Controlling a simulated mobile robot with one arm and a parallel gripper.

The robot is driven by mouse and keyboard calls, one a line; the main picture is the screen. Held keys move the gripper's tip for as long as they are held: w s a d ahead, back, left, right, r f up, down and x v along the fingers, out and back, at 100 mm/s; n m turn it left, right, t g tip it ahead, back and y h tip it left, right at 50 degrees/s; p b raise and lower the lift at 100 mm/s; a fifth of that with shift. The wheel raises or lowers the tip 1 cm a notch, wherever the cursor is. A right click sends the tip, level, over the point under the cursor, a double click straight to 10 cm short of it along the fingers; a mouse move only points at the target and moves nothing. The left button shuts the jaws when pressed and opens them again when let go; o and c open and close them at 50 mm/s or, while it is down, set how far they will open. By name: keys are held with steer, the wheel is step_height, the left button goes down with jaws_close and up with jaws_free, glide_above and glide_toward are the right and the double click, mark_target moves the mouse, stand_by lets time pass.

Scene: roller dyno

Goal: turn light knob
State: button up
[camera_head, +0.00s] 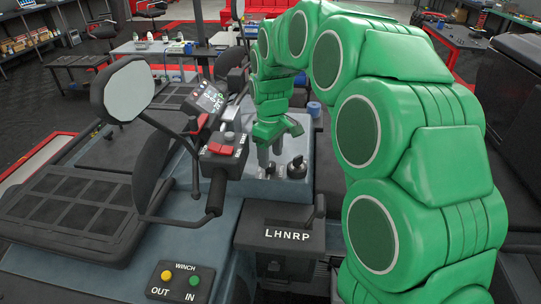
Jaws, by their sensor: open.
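My green arm curves in from the right, and my gripper (271,155) points down over a blue-grey panel (250,187) on the vehicle. The gripper is open, with its grey fingers apart and nothing seen between them. A black knob (297,166) with a light mark stands on the panel just right of the fingers. Small grey fittings sit under and beside the fingertips, partly hidden by them. No label marks the light knob, so I take the black knob to be it. I cannot tell whether a finger touches it.
A handlebar with a red switch block (221,150), a black grip (216,192) and a mirror (129,89) stands left of the gripper. A shift box (280,235) marked LHNRP is in front. A winch box (180,280) with yellow and green buttons is at lower left.

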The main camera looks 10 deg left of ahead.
mark_target(273, 165)
step_height(273, 165, up, 5)
steer(key=shift+r, duration=0.15)
stand_by(0.3)
steer(key=shift+s+d+r, duration=0.1)
steer(key=shift+s+d, duration=0.15)
steer(key=shift+d, duration=0.1)
steer(key=s+d+m+g, duration=0.1)
steer(key=s+d+m, duration=0.3)
steer(key=s+d, duration=0.75)
steer(key=s+d+m, duration=0.5)
steer(key=s+d, duration=0.3)
steer(key=s, duration=0.6)
steer(key=s+d+f+m, duration=0.1)
steer(key=s+d+m, duration=0.1)
steer(key=s, duration=0.4)
steer(key=s+d+f+m, duration=0.1)
steer(key=s+d+f, duration=0.1)
steer(key=s, duration=0.4)
steer(key=shift+f+m+g, duration=0.3)
steer(key=shift+m+g, duration=0.1)
